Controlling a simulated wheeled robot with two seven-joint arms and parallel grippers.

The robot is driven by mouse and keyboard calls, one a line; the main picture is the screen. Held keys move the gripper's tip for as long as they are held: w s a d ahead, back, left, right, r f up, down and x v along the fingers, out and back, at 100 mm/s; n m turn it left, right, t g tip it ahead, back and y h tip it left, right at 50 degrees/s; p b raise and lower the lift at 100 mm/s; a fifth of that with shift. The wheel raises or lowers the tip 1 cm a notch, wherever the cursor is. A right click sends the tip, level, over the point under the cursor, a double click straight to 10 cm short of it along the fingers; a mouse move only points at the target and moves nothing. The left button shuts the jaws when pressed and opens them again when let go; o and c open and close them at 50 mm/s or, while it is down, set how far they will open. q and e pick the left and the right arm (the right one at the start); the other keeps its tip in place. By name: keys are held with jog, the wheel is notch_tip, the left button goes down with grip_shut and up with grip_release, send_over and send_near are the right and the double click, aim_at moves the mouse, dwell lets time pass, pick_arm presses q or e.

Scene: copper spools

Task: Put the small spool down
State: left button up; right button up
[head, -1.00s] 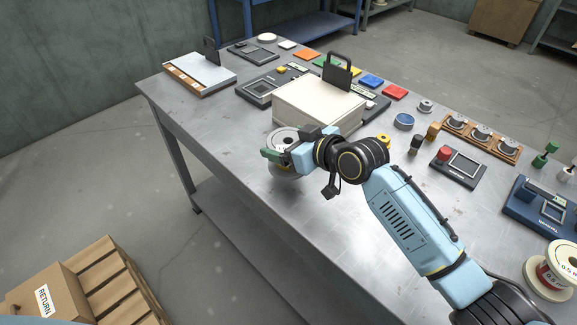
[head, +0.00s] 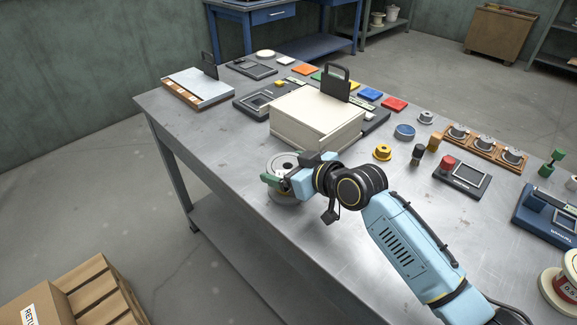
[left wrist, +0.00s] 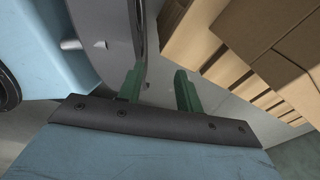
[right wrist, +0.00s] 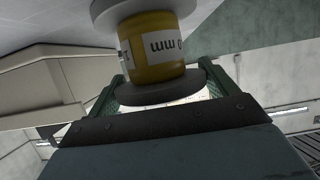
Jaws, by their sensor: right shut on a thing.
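The small spool (head: 283,163) has grey flanges. In the right wrist view it (right wrist: 155,45) shows a yellow band with a white label bearing "mm". My right gripper (head: 285,180) is shut on the spool, with green fingers on both sides of it. The spool is upright, low over the table's near left part. I cannot tell whether its lower flange touches the tabletop. My left gripper (left wrist: 158,88) is open and empty, with a gap between its green fingers. It is outside the head view.
A cream box (head: 310,120) stands just behind the spool on the metal table (head: 225,130). A yellow spool (head: 382,152), blue roll (head: 404,131) and red-knobbed device (head: 462,175) are to the right. The near table edge is close. Cardboard boxes (head: 75,295) are at lower left.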

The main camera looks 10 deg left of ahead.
aim_at(284, 164)
pick_arm(q)
jog(key=shift+a+f, duration=0.15)
jog(key=shift+f, duration=0.05)
pick_arm(e)
jog(key=o, duration=1)
jog(key=shift+f, duration=0.2)
jog(key=shift+o, duration=0.2)
jog(key=shift+r+p, duration=0.4)
jog(key=shift+p, duration=0.05)
jog(key=shift+s+d+r+p, duration=0.15)
jog(key=shift+s+d+p, duration=0.05)
jog(key=shift+p, duration=0.25)
jog(key=p+v, duration=0.2)
jog(key=shift+s+d+r, duration=0.1)
jog(key=shift+d+r, duration=0.1)
jog(key=shift+r, duration=0.1)
pick_arm(q)
jog(key=d+r+p, duration=0.4)
jog(key=r+p, duration=0.2)
jog(key=r, duration=0.3)
jog(key=shift+w+r+h, duration=0.15)
jog(key=shift+w+h, duration=0.05)
jog(key=shift+h, duration=0.1)
pick_arm(e)
jog(key=v, duration=0.8)
jog(key=shift+s, duration=0.15)
jog(key=shift+d+f, duration=0.1)
